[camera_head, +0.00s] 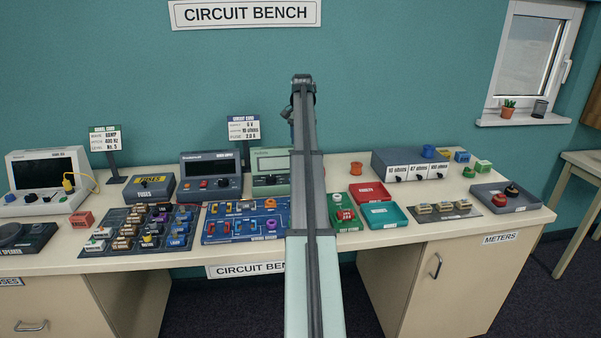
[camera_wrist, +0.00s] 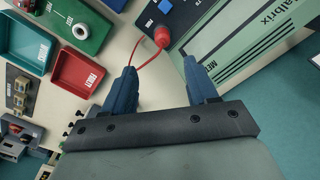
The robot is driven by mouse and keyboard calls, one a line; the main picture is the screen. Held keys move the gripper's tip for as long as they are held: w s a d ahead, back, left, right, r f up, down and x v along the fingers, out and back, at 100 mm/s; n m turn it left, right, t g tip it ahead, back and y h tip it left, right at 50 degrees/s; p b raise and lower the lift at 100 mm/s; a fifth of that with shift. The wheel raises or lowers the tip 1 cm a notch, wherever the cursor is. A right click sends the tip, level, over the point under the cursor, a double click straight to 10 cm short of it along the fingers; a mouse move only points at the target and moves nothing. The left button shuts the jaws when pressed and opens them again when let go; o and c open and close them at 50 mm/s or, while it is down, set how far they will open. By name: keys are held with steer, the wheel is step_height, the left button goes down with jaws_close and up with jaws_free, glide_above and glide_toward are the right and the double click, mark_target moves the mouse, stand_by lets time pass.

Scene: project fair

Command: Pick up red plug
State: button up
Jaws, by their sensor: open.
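The red plug (camera_wrist: 162,37) shows in the wrist view, with a thin red lead curving from it down and to the left. The plug appears beyond the fingertips, roughly in line with the gap. In the head view my arm covers this part of the bench, and I cannot make out the plug or the fingers.
A pale green meter (camera_wrist: 255,45) stands close to the right finger in the wrist view. A grey resistor box (camera_head: 400,166) stands at the right in the head view.

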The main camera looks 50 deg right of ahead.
step_height(320, 180, down, 6)
steer(key=shift+f, duration=0.1)
steer(key=shift+w+a+f, duration=0.15)
steer(key=shift+f, duration=1.2)
steer(key=shift+w+a+f, duration=0.1)
steer(key=shift+a+f, duration=0.05)
steer(key=shift+f, duration=1.15)
steer(key=shift+c, duration=0.3)
jaws_close()
